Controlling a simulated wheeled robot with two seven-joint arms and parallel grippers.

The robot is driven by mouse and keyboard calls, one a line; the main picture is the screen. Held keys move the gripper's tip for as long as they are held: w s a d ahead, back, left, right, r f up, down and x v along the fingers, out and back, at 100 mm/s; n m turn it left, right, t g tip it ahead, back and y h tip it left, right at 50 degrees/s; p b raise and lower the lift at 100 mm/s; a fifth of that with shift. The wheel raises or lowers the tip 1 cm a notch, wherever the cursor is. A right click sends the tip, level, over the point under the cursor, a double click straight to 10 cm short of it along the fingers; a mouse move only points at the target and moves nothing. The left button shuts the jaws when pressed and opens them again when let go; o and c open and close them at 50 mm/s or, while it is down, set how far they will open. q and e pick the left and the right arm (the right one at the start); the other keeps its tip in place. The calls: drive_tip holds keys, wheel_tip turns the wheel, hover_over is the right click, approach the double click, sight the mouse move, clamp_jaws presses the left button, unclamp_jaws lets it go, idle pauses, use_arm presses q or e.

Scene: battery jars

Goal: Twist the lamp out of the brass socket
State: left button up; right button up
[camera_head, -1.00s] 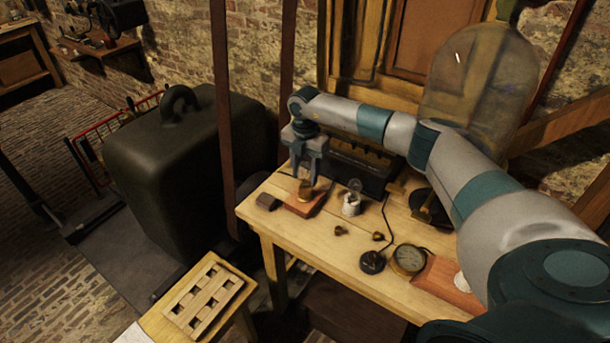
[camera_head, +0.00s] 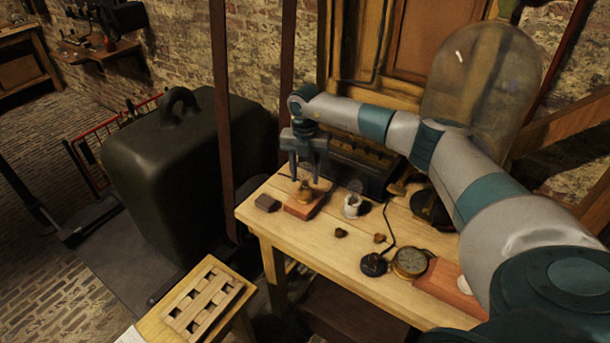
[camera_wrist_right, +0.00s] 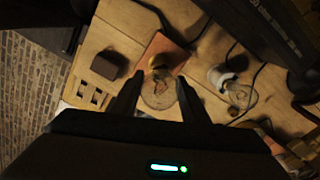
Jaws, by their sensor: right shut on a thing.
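My right gripper (camera_head: 305,180) points down over the reddish wooden block (camera_head: 299,211) at the table's far left. The brass socket (camera_head: 304,195) stands on that block, just below the fingertips. In the right wrist view the clear glass lamp (camera_wrist_right: 158,94) is between the two dark fingers, and my right gripper (camera_wrist_right: 157,92) is shut on it. The brass socket (camera_wrist_right: 157,63) shows just beyond the glass. Whether the lamp's base still sits in the socket, I cannot tell. My left gripper is not in view.
A white cup-like holder (camera_head: 352,206) with clear glass on it stands right of the block. A small dark block (camera_head: 267,203) lies to the left. The table's front left is clear.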

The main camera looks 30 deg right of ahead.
drive_tip(key=n+b, duration=0.1)
drive_tip(key=n, duration=0.2)
drive_tip(key=shift+f, duration=0.1)
drive_tip(key=shift+n+b, duration=0.3)
drive_tip(key=shift+n, duration=0.2)
drive_tip(key=shift+r+p, duration=0.85)
drive_tip(key=shift+r, duration=0.55)
drive_tip(key=shift+r+p, duration=1.35)
drive_tip(key=shift+r, duration=1.05)
